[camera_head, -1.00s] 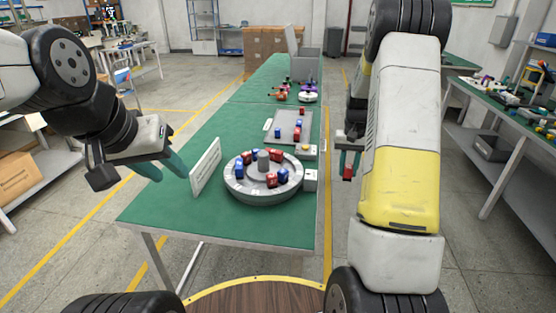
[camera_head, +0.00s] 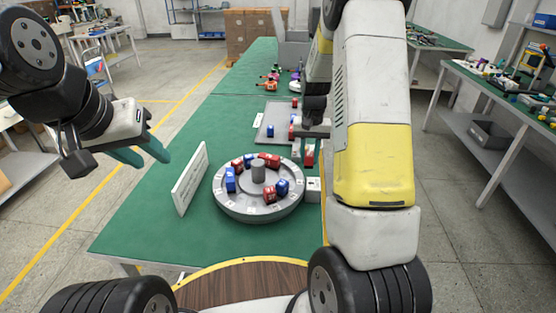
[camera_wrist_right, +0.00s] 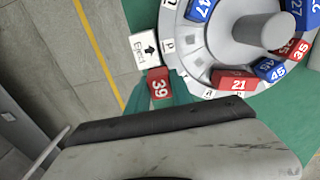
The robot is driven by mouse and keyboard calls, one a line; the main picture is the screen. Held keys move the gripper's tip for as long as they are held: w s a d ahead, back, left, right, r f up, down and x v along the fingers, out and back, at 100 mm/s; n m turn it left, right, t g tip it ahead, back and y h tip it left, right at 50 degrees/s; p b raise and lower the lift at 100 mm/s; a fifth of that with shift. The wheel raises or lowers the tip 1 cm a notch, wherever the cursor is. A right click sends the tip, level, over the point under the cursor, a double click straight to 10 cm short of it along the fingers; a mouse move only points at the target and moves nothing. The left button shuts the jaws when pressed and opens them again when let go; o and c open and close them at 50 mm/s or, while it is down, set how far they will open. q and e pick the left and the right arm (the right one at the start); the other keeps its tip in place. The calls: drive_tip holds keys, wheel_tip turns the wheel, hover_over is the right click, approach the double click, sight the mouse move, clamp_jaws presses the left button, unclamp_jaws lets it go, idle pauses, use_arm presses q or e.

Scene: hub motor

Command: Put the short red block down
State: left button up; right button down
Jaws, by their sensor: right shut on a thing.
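My right gripper (camera_head: 309,146) is shut on a short red block (camera_head: 309,157), just right of the round grey turntable (camera_head: 258,206). In the right wrist view this block (camera_wrist_right: 158,84) carries the number 39 and sits between the teal fingertips, beside a white box marked Eject (camera_wrist_right: 144,49). Whether the block touches anything below it I cannot tell. The turntable bears several red and blue numbered blocks around a grey centre post (camera_head: 258,172).
A white panel (camera_head: 189,180) stands left of the turntable. A grey tray (camera_head: 271,113) with a few blocks lies behind it. The white box (camera_head: 313,189) stands at the table's right edge. Green table surface (camera_head: 150,222) is clear at front left.

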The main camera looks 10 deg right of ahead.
drive_tip(key=a, duration=0.2)
drive_tip(key=s+a, duration=0.1)
drive_tip(key=a, duration=0.3)
drive_tip(key=shift+s+a+f, duration=0.15)
drive_tip(key=shift+f, duration=0.15)
drive_tip(key=shift+s+a+f, duration=0.1)
drive_tip(key=shift+a+f, duration=0.2)
drive_tip(key=shift+f, duration=0.6)
drive_tip(key=shift+a+f, duration=0.25)
drive_tip(key=shift+f, duration=0.65)
drive_tip(key=shift+f, duration=0.2)
drive_tip(key=shift+f, duration=0.35)
drive_tip(key=c, duration=1.1)
unclamp_jaws()
